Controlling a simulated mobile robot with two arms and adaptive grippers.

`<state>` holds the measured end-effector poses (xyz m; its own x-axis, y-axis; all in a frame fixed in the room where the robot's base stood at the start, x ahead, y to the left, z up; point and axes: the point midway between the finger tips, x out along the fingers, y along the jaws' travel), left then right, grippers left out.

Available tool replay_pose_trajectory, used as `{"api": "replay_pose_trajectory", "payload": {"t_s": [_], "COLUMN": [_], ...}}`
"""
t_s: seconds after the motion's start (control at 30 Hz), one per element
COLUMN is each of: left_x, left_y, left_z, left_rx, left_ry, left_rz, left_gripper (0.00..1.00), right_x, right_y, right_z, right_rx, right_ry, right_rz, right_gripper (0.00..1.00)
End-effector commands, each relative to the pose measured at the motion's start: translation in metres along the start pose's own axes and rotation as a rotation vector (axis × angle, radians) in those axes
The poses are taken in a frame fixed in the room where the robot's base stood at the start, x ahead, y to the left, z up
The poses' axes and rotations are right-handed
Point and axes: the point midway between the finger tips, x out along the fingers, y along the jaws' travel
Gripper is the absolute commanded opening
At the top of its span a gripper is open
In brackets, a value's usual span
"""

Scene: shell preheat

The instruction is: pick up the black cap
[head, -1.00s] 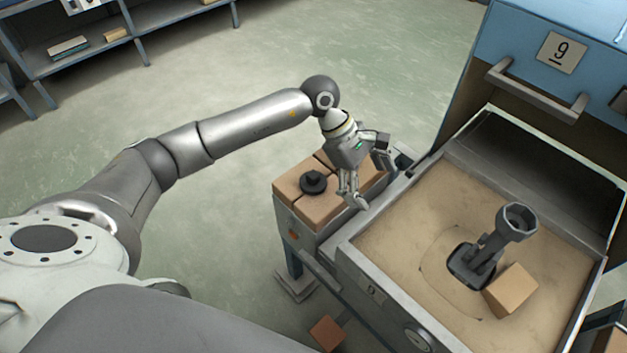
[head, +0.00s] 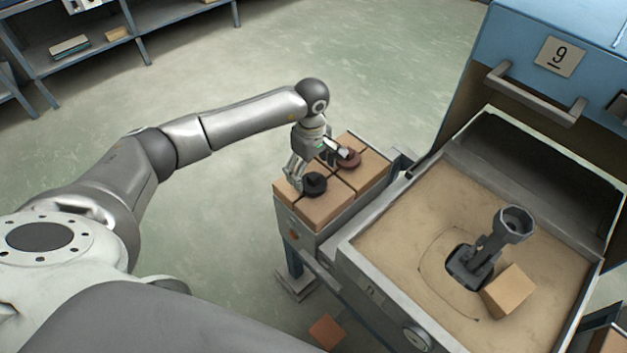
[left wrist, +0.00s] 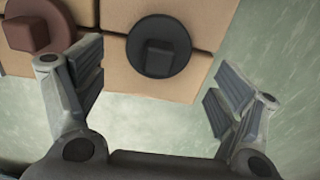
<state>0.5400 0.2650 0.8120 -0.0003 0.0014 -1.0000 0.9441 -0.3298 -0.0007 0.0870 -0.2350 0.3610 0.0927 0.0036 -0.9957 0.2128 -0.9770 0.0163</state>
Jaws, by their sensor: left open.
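The black cap (head: 314,184) is a round disc with a square knob, resting on the tan blocks of a small stand. In the left wrist view the black cap (left wrist: 158,47) lies ahead of the fingers, between their lines and clear of both. My left gripper (head: 318,168) is open and empty, just above and behind the cap; in the left wrist view its fingers (left wrist: 160,88) are spread wide. A similar reddish-brown cap (head: 349,159) sits on the blocks behind and to the right. It also shows at the upper left of the left wrist view (left wrist: 38,27). My right gripper is not in view.
A sand-filled tray (head: 400,230) stands right of the stand, holding a dark metal fixture (head: 495,245) and a tan block (head: 509,290). A blue cabinet marked 9 (head: 600,65) rises behind it. Open floor lies left of the stand.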

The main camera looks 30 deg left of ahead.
Motion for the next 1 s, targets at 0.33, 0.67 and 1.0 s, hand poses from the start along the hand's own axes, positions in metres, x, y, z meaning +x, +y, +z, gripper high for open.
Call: {"api": "replay_pose_trajectory", "payload": {"t_s": [0.33, 0.67, 1.0], "left_x": [0.034, 0.034, 0.034], "left_y": [0.002, 0.002, 0.002], "left_z": [0.000, 0.000, 0.000], "left_rx": [-0.001, 0.000, -0.001], "left_ry": [-0.001, -0.001, -0.001], "left_rz": [0.001, 0.001, 0.001], "left_gripper": [0.88, 0.67, 0.39], "right_x": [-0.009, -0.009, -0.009], "right_y": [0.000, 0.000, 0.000], "right_z": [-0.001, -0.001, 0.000], "right_rx": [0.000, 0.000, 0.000], "right_ry": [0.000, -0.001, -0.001], "right_rz": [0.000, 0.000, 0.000], "right_gripper": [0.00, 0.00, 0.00]}}
